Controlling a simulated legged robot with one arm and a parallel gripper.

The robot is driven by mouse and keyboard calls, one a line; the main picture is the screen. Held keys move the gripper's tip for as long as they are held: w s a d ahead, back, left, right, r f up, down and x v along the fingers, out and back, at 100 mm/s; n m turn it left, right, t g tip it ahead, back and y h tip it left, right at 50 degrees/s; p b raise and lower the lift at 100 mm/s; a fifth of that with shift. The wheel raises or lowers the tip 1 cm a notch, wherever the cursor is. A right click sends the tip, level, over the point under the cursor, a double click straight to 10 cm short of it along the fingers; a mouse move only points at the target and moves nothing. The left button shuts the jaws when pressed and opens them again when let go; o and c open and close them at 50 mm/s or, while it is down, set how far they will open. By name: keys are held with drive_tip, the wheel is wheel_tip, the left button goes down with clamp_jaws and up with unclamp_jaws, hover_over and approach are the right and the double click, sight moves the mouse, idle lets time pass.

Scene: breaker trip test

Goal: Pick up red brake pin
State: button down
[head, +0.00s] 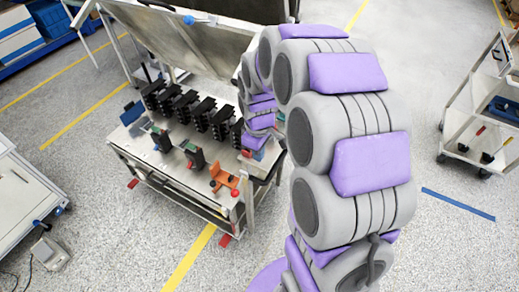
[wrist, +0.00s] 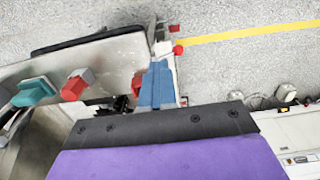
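Several small red parts could be the red brake pin; I cannot tell which one is. In the wrist view a red knob-like part (wrist: 76,86) lies at the left on the pale tabletop, and a smaller red part (wrist: 178,50) shows near the table's corner. In the head view a small red piece (head: 246,153) sits at the table's right end, close to my gripper (head: 258,140). My arm's end hangs over that end of the table. In the wrist view only a black and purple housing shows, and I cannot make out the fingertips.
The wheeled table (head: 150,165) bears a row of black blocks (head: 190,108) and an orange part (head: 222,178), with a raised panel (head: 180,35) behind. A blue part (wrist: 157,86) stands beside the tabletop edge. A white cart (head: 480,115) is at right.

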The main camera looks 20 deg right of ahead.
drive_tip(key=c, duration=1.8)
unclamp_jaws()
drive_tip(key=o, duration=1.4)
drive_tip(key=shift+r, duration=0.15)
